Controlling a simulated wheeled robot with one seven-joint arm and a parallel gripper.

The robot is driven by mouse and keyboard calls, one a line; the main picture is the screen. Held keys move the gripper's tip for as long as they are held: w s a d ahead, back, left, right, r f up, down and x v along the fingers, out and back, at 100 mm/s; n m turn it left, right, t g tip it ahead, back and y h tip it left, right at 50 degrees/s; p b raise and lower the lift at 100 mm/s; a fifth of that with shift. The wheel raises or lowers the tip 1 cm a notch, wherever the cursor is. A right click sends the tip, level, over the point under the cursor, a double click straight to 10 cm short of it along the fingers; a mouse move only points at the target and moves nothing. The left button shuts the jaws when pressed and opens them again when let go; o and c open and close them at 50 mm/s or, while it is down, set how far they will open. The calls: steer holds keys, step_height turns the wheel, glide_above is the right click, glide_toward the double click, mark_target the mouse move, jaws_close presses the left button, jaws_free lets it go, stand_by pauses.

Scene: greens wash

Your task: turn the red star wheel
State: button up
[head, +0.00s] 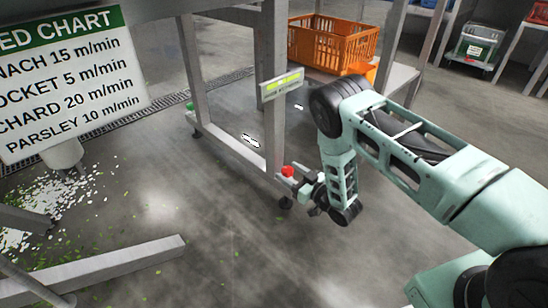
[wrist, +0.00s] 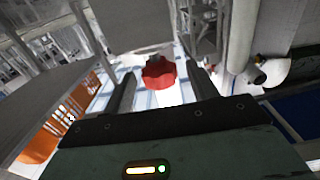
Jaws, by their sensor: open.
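The red star wheel (wrist: 159,73) shows in the wrist view as a lobed red knob, a little beyond my fingertips and roughly centred between them. In the head view the red wheel (head: 288,171) is small, beside the lower part of a grey frame post. My gripper (wrist: 162,82) is open, with one dark finger on each side of the wheel's line and nothing held. In the head view my gripper (head: 299,183) is close to the wheel and partly hidden by my wrist. I cannot tell whether the fingers overlap the wheel in depth.
An orange crate (head: 333,44) sits on a shelf behind the post. A small label plate (head: 282,84) is fixed to the grey post (head: 273,120). A speed chart sign (head: 68,75) hangs at the left. A grey beam (head: 110,268) lies low at the left, near scattered leaf bits. The floor between is clear.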

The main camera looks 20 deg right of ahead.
steer(key=p+v, duration=1.1)
steer(key=v, duration=0.6)
steer(key=w+a+r+n+g+h+b, duration=0.1)
steer(key=w+a+r+g+h+b, duration=0.15)
steer(key=w+a+r+g, duration=0.6)
steer(key=s+a+r+g+h, duration=0.1)
steer(key=s+a+r, duration=0.4)
steer(key=r, duration=0.4)
steer(key=s+a+r+g+h+b, duration=0.1)
steer(key=s+a+r+g+h, duration=0.1)
steer(key=s+a+r, duration=0.3)
steer(key=shift+s+a+r, duration=0.2)
steer(key=shift+s+r, duration=0.4)
steer(key=shift+r, duration=1.25)
